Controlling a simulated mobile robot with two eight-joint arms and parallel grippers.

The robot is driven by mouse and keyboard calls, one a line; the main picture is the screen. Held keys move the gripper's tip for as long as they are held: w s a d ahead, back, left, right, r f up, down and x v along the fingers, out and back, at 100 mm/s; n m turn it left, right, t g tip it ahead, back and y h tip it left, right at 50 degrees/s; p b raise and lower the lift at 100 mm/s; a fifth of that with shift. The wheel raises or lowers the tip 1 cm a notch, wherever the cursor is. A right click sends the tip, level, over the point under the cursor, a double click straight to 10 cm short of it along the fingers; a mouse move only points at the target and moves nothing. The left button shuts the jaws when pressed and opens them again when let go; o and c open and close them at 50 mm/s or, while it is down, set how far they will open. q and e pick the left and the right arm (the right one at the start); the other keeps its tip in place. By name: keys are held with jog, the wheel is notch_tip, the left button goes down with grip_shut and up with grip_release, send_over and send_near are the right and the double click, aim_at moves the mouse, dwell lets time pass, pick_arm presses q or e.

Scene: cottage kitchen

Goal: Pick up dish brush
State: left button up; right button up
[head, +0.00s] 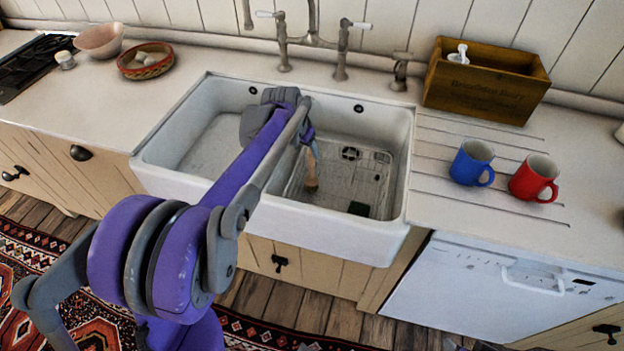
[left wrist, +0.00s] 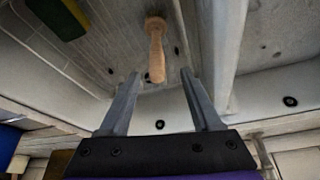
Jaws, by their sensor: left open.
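The dish brush (head: 311,180) is in the right basin of the white sink (head: 330,217), over the wire rack; only its pale wooden part shows clearly in the head view. In the left wrist view its wooden handle (left wrist: 156,55) has a rounded end and lies between and just beyond the fingertips. My left gripper (left wrist: 160,78) is open and empty, with a finger on either side of the handle's line. In the head view my left arm reaches over the sink and hides part of the gripper (head: 308,140) and brush. My right gripper is not clearly in view.
A wire rack (head: 375,171) and a dark green sponge (head: 358,208) are in the right basin. The sink's divider and walls are close to the gripper. A blue mug (head: 472,163), red mug (head: 535,178) and wooden box (head: 487,84) stand to the right. Taps (head: 341,52) rise behind.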

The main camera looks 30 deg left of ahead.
aim_at(314, 162)
pick_arm(q)
jog(key=x, duration=0.4)
jog(key=shift+s, duration=0.1)
jog(key=x, duration=0.5)
jog(key=shift+w+d+f, duration=0.25)
jog(key=shift+f, duration=0.1)
grip_shut()
dwell(0.9)
